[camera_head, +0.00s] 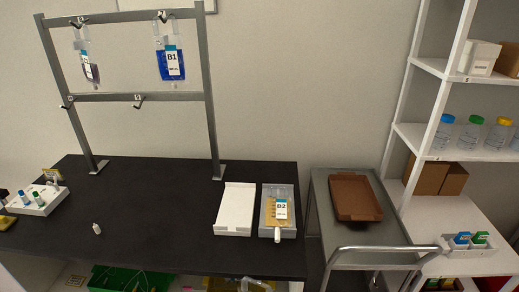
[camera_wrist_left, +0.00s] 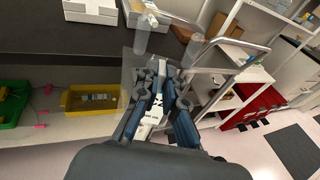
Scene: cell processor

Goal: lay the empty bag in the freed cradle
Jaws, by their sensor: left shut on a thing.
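In the left wrist view my left gripper (camera_wrist_left: 163,80) is shut on a clear, empty-looking bag (camera_wrist_left: 128,75) with a white printed label (camera_wrist_left: 150,112). The bag hangs in front of the bench edge, and two clear tube ends stick out at its far side. In the head view neither gripper shows. A white, flat, empty cradle (camera_head: 236,208) lies on the black bench. Beside it on the right is a grey cradle (camera_head: 289,233) holding an amber bag labelled B2 (camera_head: 270,213). Cradle and B2 bag also show partly at the top of the wrist view.
A metal rack (camera_head: 210,100) on the bench (camera_head: 150,215) carries blue bag B1 (camera_head: 163,66) and a nearly empty bag (camera_head: 83,56). A trolley (camera_head: 322,205) with a brown tray (camera_head: 354,197) stands right of the bench. A yellow bin (camera_wrist_left: 92,98) sits below. The bench middle is mostly clear.

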